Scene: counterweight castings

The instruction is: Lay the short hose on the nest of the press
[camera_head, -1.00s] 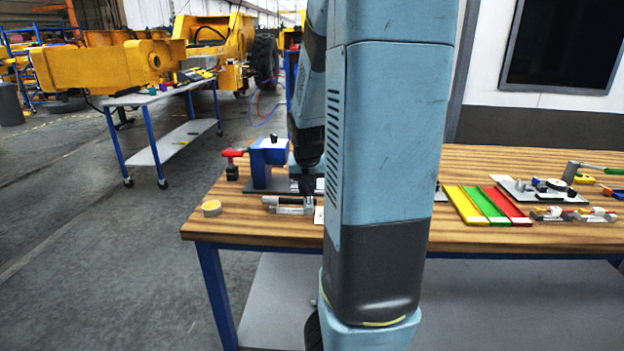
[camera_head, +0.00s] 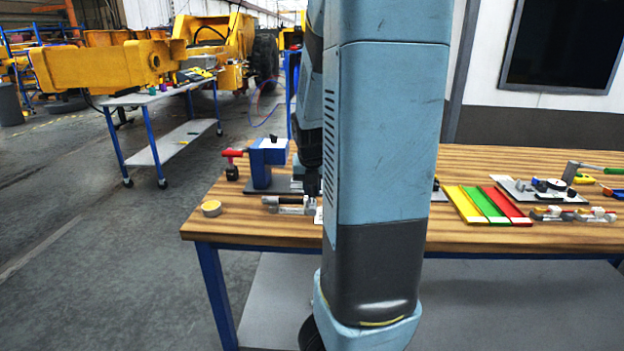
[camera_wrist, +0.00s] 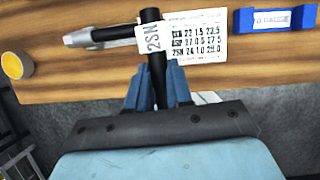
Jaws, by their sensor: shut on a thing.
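My gripper (camera_wrist: 157,88) is shut on a black hose (camera_wrist: 151,42) with a white tag reading 2SN, in the wrist view. The hose stands out beyond the fingertips; its lower part is hidden between them. In the head view my gripper (camera_head: 312,182) is over the left part of the workbench, partly hidden by my arm, and the held hose cannot be made out. The blue press (camera_head: 263,163) with a red handle stands just left of my gripper, on a dark base plate. Its nest cannot be made out, and the press is not in the wrist view.
Another piece with silver fittings (camera_wrist: 95,38) lies on the bench (camera_head: 235,222) beside the held hose. Coloured strips (camera_head: 487,205) lie right of my arm.

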